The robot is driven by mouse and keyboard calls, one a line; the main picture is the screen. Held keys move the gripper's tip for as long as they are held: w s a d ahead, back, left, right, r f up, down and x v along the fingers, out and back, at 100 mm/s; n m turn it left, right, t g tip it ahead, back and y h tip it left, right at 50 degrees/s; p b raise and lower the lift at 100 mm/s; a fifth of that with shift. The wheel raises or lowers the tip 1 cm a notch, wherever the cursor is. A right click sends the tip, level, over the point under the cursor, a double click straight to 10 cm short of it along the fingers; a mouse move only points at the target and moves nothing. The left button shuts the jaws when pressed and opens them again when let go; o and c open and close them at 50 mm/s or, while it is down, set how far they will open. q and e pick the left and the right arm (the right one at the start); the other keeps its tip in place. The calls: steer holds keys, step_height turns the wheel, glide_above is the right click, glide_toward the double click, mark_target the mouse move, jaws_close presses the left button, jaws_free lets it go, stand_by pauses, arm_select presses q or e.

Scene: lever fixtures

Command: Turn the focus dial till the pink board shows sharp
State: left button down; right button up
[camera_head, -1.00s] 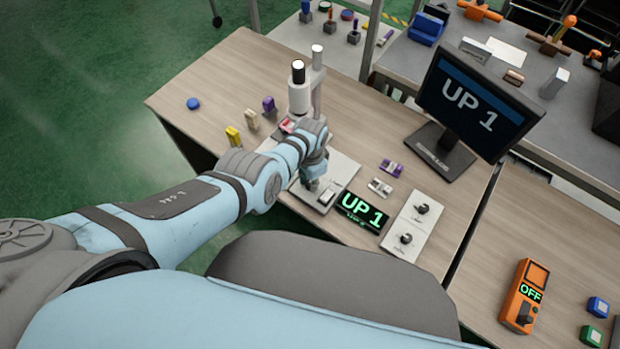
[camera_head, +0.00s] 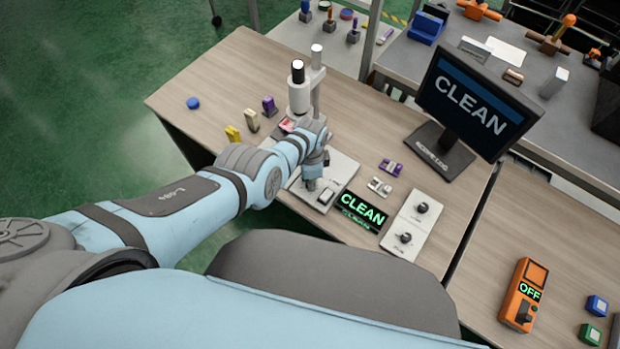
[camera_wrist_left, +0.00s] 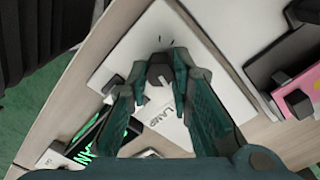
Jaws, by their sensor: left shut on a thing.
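My left gripper (camera_head: 313,182) reaches down over the grey-white base plate (camera_head: 343,168) of the microscope (camera_head: 300,95). In the left wrist view my left gripper (camera_wrist_left: 160,66) is shut on the dark focus dial (camera_wrist_left: 160,77), with a finger on each side. The dial is hidden in the head view. The pink board (camera_head: 287,125) lies under the microscope tube, partly covered by my arm; it also shows at the right of the wrist view (camera_wrist_left: 297,88). The monitor (camera_head: 472,104) and the small readout (camera_head: 361,210) both read CLEAN. My right gripper is out of view.
A rocker switch (camera_head: 326,196) sits beside my gripper. A white panel with two black knobs (camera_head: 410,228) stands right of the readout. Purple (camera_head: 391,167) and grey (camera_head: 380,187) parts lie behind it. An orange device (camera_head: 524,296) reads OFF on the right table.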

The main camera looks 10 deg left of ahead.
arm_select(q)
steer(key=shift+w, duration=0.1)
steer(key=c, duration=1.4)
jaws_free()
steer(key=shift+c, duration=0.2)
steer(key=shift+r, duration=0.55)
step_height(320, 180, up, 11)
steer(key=shift+f, duration=0.1)
